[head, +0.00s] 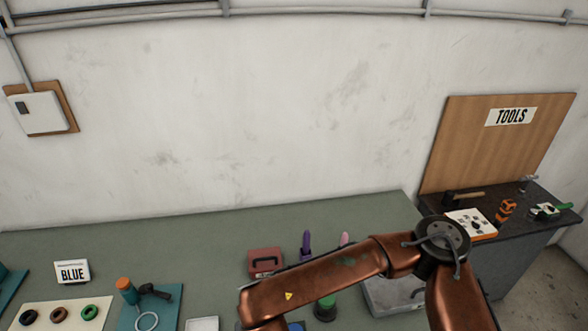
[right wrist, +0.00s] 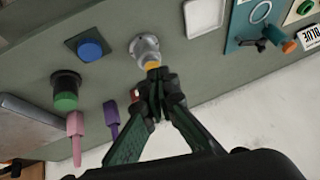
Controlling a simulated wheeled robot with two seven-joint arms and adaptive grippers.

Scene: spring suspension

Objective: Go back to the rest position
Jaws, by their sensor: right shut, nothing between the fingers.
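My right gripper (right wrist: 156,82) is shut and empty in the right wrist view. Its tips overlap the orange end of a silver fitting (right wrist: 144,46) standing on the green table (right wrist: 225,75); I cannot tell whether they touch. In the head view my copper-coloured right arm crosses from the right over the table (head: 200,235), and its gripper is out of the frame. My left gripper is in neither view.
Near the arm are a purple tool (head: 305,245), a pink tool (head: 344,239), a red box (head: 264,261) and a green-topped black cylinder (head: 325,308). A blue knob (right wrist: 90,49) sits near the fitting. A BLUE sign (head: 73,272) and rings stand left. A tool bench (head: 535,235) is right.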

